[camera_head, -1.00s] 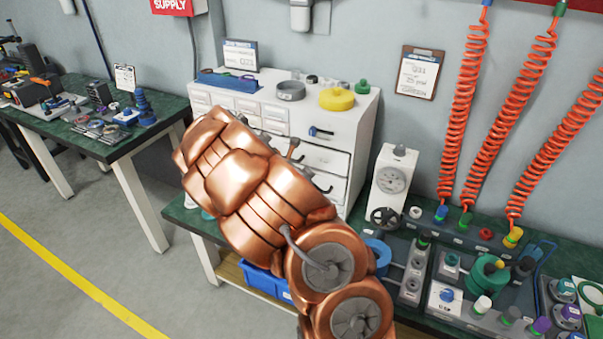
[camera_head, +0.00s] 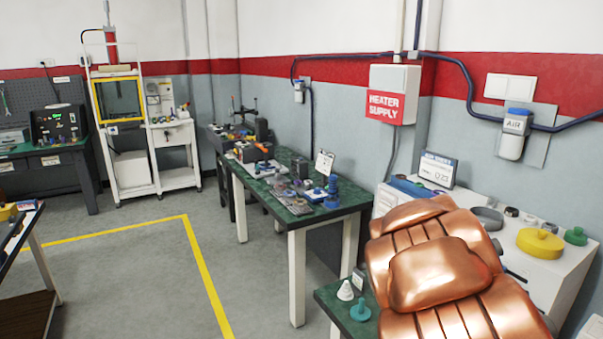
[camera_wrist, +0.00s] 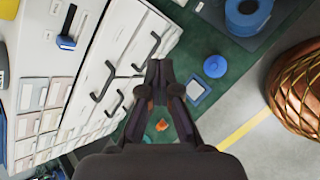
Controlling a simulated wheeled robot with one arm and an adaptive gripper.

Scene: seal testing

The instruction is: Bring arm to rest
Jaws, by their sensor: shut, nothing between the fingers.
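My copper-coloured arm (camera_head: 435,265) fills the lower right of the head view, in front of a white drawer cabinet (camera_head: 565,278). My gripper is outside the head view. In the wrist view my gripper (camera_wrist: 159,68) is shut and its dark fingertips meet with nothing between them. It is over a green bench top (camera_wrist: 232,82), beside the cabinet's drawer fronts. A small orange item (camera_wrist: 162,125) shows through the gap behind the fingertips; its distance from the fingers cannot be told.
A yellow round part (camera_head: 540,244) sits on the cabinet. A white cone (camera_head: 345,291) and teal part (camera_head: 360,310) stand on the near bench. A blue knob (camera_wrist: 215,66) and blue ring (camera_wrist: 246,14) show beside the gripper. Open floor (camera_head: 130,275) lies at left.

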